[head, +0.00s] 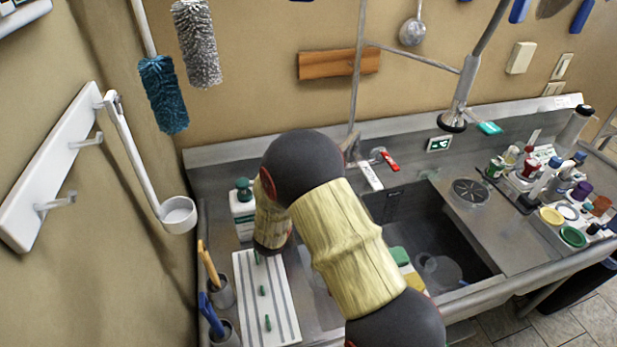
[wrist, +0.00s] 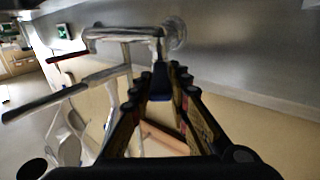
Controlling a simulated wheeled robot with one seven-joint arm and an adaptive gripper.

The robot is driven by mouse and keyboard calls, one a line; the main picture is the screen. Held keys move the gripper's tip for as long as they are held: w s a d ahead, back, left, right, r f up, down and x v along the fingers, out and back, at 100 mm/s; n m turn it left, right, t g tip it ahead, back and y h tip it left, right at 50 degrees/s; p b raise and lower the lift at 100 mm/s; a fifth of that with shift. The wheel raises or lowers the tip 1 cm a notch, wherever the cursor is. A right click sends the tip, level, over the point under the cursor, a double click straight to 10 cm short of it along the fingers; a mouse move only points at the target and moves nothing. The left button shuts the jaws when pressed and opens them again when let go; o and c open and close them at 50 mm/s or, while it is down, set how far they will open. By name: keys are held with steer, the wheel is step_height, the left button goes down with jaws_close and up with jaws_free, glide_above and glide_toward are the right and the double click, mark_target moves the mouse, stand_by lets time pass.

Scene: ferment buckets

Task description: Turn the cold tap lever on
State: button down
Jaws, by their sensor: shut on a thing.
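The tap (wrist: 125,34) is a metal fitting against the back panel, with a long spout (wrist: 60,98); the spout also shows in the head view (head: 370,176). Its red lever (head: 389,160) sticks out on the right and shows at the left in the wrist view (wrist: 66,57). A dark blue lever (wrist: 160,86) hangs from the other end of the tap, between my fingertips. My gripper (wrist: 166,82) is shut on this blue lever. In the head view my arm hides the gripper and the blue lever.
The sink basin (head: 440,228) lies below and right of the tap. A soap bottle (head: 243,210) stands at the left, and a striped board (head: 266,300) lies in front. A hanging spray head (head: 460,105) and crowded bottles (head: 540,170) are at the right.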

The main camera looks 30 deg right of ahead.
steer(key=c, duration=1.7)
jaws_free()
steer(key=v, duration=1.2)
steer(key=shift+c, duration=0.2)
